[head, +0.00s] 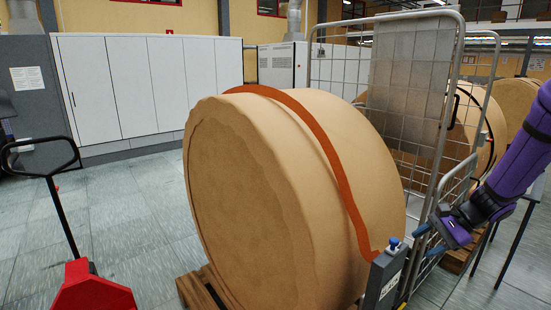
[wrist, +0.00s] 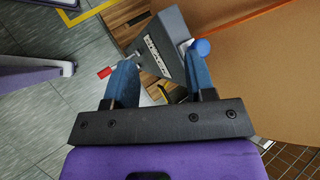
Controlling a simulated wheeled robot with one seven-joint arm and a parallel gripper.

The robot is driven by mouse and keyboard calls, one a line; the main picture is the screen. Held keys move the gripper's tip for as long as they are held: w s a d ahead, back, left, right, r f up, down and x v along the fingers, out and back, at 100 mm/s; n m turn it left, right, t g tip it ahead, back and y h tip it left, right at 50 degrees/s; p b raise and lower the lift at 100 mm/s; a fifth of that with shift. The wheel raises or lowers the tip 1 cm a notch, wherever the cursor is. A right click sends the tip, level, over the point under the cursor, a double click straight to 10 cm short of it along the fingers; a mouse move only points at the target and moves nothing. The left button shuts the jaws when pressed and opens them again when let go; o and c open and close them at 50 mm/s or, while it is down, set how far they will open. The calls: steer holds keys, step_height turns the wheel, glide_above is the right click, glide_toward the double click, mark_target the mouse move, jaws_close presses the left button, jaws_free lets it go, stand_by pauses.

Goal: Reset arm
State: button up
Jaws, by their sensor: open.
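My gripper (head: 428,241) is at the right of the head view, at the end of my purple arm. Its two blue fingers are apart, and the wrist view (wrist: 162,70) shows nothing gripped between them. A grey box (head: 382,278) with a white label and a blue knob (head: 393,243) stands just left of the fingers in the head view. In the wrist view the grey box (wrist: 160,46) lies beyond the fingertips, with the blue knob (wrist: 200,47) by the right finger and a red part (wrist: 105,72) by the left.
A huge brown paper roll (head: 240,190) with an orange strip rests on a wooden pallet (head: 195,292). A wire cage (head: 445,120) stands behind my gripper. A red pallet jack (head: 92,290) is at lower left. The tiled floor (head: 130,215) at left is mostly clear.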

steer(key=s+a+r+n+h, duration=0.2)
steer(key=s+a+r+n, duration=0.25)
steer(key=r, duration=0.55)
steer(key=s+a+r+n+t+h, duration=0.1)
steer(key=s+a+r+n+h, duration=0.1)
steer(key=s+r, duration=0.5)
steer(key=s+a+r+n+t+h, duration=0.1)
steer(key=s+r+n+h, duration=0.3)
steer(key=s, duration=1)
step_height(320, 180, up, 3)
steer(key=shift+s+a+r+n+t+h, duration=0.1)
steer(key=shift+s+a+n+t+h, duration=0.25)
steer(key=shift+n+t, duration=0.65)
